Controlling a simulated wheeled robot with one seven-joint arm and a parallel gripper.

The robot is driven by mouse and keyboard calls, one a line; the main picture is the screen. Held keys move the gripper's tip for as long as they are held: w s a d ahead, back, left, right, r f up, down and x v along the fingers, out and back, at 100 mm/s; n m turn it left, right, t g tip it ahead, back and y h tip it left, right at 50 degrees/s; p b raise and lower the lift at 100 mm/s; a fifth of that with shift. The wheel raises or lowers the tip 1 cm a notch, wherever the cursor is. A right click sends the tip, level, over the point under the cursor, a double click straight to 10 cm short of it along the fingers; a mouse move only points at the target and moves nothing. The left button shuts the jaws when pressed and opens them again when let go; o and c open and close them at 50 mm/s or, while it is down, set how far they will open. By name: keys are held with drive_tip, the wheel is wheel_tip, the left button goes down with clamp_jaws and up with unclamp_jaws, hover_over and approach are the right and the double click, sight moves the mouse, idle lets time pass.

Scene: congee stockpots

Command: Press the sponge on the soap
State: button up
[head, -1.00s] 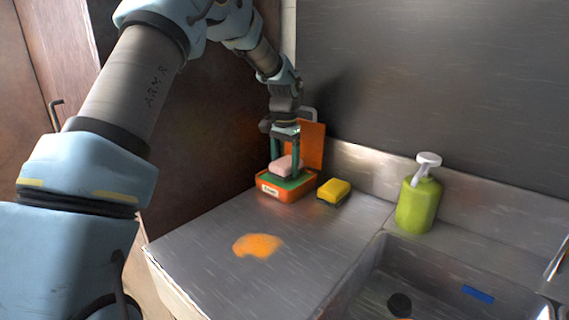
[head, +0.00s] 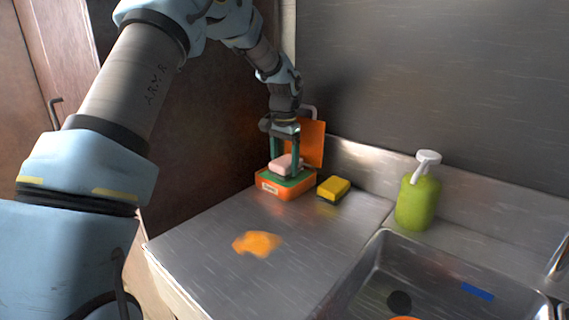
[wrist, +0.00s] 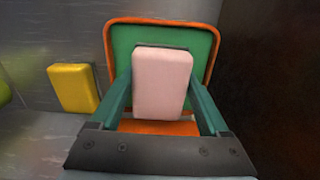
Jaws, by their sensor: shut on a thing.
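A pink sponge (head: 281,164) with a dark edge is held between the fingers of my gripper (wrist: 160,95), one finger on each side. It lies over the green soap (wrist: 126,45), a flat slab in the open orange box (head: 272,191). The sponge seems to rest on the soap, but their contact is hidden. In the wrist view the pink sponge (wrist: 162,80) covers the middle of the green slab, and green shows around it. In the head view my gripper (head: 284,165) points straight down into the box.
A yellow sponge (head: 335,188) with a dark base lies just right of the box. A green pump bottle (head: 416,203) stands beside the sink (head: 450,280). An orange stain (head: 257,243) marks the counter (head: 300,262). The box's raised lid (head: 313,145) stands near the wall. The counter front is clear.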

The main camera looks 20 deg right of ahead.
sight(284, 161)
drive_tip(key=shift+f, duration=0.5)
idle(1.5)
drive_tip(key=shift+r+p, duration=2.8)
drive_tip(key=shift+r, duration=0.85)
drive_tip(key=shift+f, duration=0.1)
